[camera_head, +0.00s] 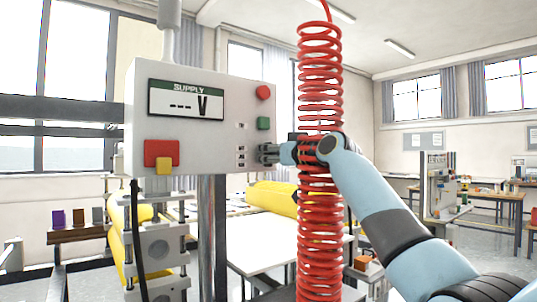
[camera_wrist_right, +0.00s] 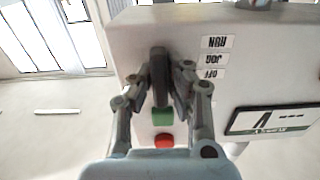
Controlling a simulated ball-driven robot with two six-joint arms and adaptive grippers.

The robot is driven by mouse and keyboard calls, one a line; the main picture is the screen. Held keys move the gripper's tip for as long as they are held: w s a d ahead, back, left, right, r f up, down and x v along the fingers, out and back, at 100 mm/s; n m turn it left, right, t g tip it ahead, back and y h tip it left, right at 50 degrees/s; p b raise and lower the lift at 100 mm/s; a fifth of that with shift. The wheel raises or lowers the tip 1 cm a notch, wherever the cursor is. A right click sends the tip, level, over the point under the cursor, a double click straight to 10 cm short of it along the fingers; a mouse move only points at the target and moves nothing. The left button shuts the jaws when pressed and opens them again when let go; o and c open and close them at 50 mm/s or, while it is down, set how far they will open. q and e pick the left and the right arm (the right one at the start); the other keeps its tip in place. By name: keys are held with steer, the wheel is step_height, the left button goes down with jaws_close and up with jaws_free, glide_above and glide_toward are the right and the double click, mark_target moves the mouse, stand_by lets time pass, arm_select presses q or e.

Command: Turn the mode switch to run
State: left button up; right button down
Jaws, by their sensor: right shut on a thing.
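The mode switch is a dark handle (camera_wrist_right: 158,66) on the grey control box, seen upside down in the right wrist view. Beside it are the labels RUN (camera_wrist_right: 215,42), JOG (camera_wrist_right: 214,59) and OFF (camera_wrist_right: 211,74). My right gripper (camera_wrist_right: 166,76) is shut on the handle, one finger on each side. In the head view my right gripper (camera_head: 267,153) is at the box's right side and hides the switch. Which label the handle points at I cannot tell. My left gripper is not in view.
The control box (camera_head: 213,85) has a SUPPLY display (camera_head: 186,100) reading dashes and V. A green button (camera_wrist_right: 162,118) and a red button (camera_wrist_right: 164,140) are close to the switch. A red coiled hose (camera_head: 320,220) hangs by my right wrist. Yellow rolls (camera_head: 272,197) lie behind.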

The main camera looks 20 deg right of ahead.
steer(key=c, duration=1.3)
jaws_free()
steer(key=v, duration=1.2)
steer(key=shift+f, duration=0.1)
